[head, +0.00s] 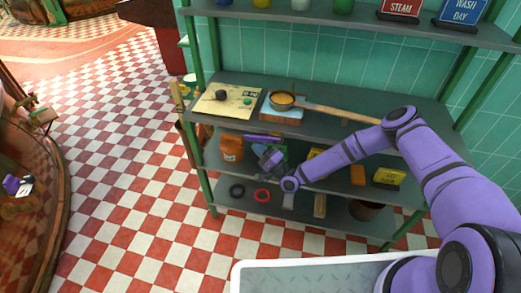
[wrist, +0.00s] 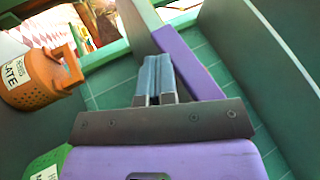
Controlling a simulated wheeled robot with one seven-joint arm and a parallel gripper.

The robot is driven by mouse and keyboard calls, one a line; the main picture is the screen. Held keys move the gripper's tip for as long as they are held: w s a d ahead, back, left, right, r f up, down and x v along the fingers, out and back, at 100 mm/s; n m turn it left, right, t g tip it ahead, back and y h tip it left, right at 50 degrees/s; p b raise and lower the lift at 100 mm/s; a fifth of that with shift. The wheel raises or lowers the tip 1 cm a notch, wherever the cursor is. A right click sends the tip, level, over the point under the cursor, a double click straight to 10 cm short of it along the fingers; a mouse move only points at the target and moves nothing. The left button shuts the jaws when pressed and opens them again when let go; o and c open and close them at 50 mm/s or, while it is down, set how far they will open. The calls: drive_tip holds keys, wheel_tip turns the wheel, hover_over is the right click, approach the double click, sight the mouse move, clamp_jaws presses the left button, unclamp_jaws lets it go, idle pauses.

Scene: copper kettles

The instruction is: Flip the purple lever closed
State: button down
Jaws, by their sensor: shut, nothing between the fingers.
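The purple lever (wrist: 190,58) is a flat purple bar. In the wrist view it slants from top middle down to the right, just behind and right of my fingertips. In the head view a purple bar (head: 262,138), which looks like the same lever, lies near level under the front edge of the middle shelf board. My gripper (wrist: 158,65) is shut with its blue-grey fingers together and empty. In the head view my gripper (head: 268,158) is just below the bar. I cannot tell whether the fingers touch it. Part of the lever is hidden behind the fingers.
An orange canister (wrist: 38,80) stands left of my gripper, also in the head view (head: 231,147). A green labelled object (wrist: 45,163) is below it. The shelf board (head: 340,125) above holds a pan (head: 283,101). Black (head: 237,190) and red (head: 262,196) rings lie below.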

drive_tip(key=shift+a+r+m+t, duration=0.2)
drive_tip(key=shift+m+t, duration=0.1)
drive_tip(key=shift+t, duration=0.1)
drive_tip(key=shift+r, duration=0.1)
idle(0.3)
drive_tip(key=v, duration=1.1)
drive_tip(key=shift+w, duration=0.2)
